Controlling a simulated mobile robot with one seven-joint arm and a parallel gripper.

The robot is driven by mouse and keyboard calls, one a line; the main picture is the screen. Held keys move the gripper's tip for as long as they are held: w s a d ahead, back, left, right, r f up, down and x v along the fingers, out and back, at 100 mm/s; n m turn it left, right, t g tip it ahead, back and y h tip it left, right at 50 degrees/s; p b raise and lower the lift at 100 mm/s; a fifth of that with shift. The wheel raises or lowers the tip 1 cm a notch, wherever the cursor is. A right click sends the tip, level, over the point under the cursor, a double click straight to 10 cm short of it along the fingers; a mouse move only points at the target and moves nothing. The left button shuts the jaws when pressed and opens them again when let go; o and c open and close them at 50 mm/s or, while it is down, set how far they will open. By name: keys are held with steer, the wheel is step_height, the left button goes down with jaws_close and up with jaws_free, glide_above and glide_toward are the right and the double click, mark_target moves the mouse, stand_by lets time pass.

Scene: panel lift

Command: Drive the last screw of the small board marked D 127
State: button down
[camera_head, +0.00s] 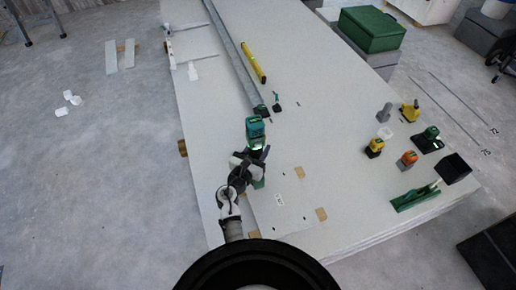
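The small board (290,214) lies flat near the front of the large stack of pale panels. It bears a small white label (279,200) whose writing is too small to read. Small dark spots show on it, but I cannot tell which are screws. My gripper (254,160) is over the board's far left part, shut on a teal and black cordless driver (256,130). The driver's teal end points away from me, and a green part shows on the near side. Its bit is hidden, so I cannot tell whether it touches a screw.
Tan wood pieces (321,214) lie by the board. On the right stand yellow and orange tools (407,160), a black bin (453,168) and a green tool (415,197). A yellow level (253,62) and long metal rail (232,55) lie farther back.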

steer(key=shift+f+b, duration=0.3)
steer(key=shift+f, duration=0.2)
stand_by(2.2)
steer(key=shift+r, duration=0.1)
steer(key=shift+r+p, duration=2.35)
steer(key=shift+r, duration=0.05)
